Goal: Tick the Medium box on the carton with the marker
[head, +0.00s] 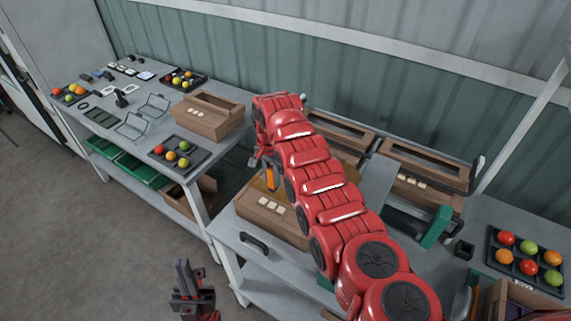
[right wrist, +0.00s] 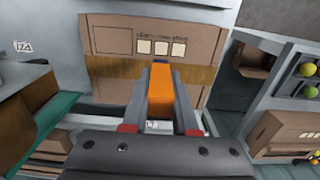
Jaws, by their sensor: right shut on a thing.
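Three pale tick boxes (right wrist: 161,48) sit in a row below a line of print too small to read. No mark shows in them. My right gripper (right wrist: 160,115) is shut on the orange marker (right wrist: 161,82), which points toward the carton, below the tick boxes in that view. Whether its tip touches cannot be told. In the head view the marker (head: 270,177) hangs above the carton. My left gripper (head: 183,270) is low, away from the carton; its finger gap is unclear.
Another carton (head: 208,108) and a tomato tray (head: 192,149) stand on the left bench. More cartons (head: 428,160) stand behind my right arm. A tray of tomatoes (head: 513,267) lies at the right. A dark handle (head: 254,242) is at the bench's front edge.

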